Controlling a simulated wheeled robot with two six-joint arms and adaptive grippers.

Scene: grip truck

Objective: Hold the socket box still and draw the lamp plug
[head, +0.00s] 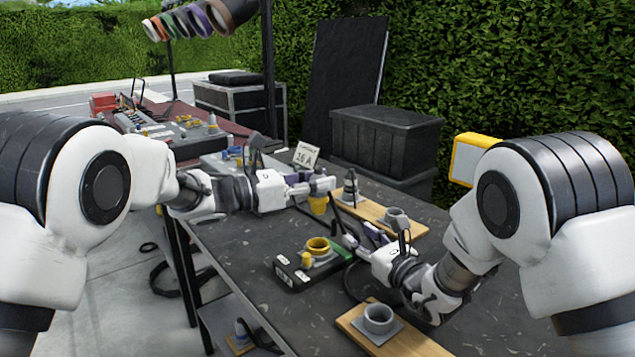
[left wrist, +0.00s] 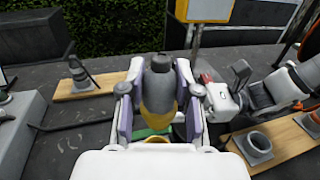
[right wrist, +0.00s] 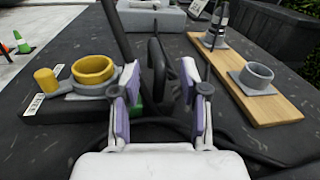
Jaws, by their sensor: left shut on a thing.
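The socket box (head: 297,274) is a dark, low box on the table with a yellow socket ring (head: 318,245) on top. In the right wrist view the ring (right wrist: 93,69) looks empty, with a small yellow cap (right wrist: 45,80) beside it. My left gripper (head: 322,188) is shut on the grey and yellow plug (left wrist: 158,92) and holds it in the air, beyond the box in the head view; its yellow end (head: 318,204) points down. My right gripper (right wrist: 163,108) is open at the box's right side, with a dark loop (right wrist: 158,70) between its fingers. Contact with the loop is unclear.
Wooden boards with grey sockets lie at the back (head: 385,212) and front right (head: 405,343). A dark plug (head: 349,188) stands on the back board. A label card (head: 306,155) and black crates (head: 385,140) are behind. A black cable (right wrist: 245,150) runs across the table.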

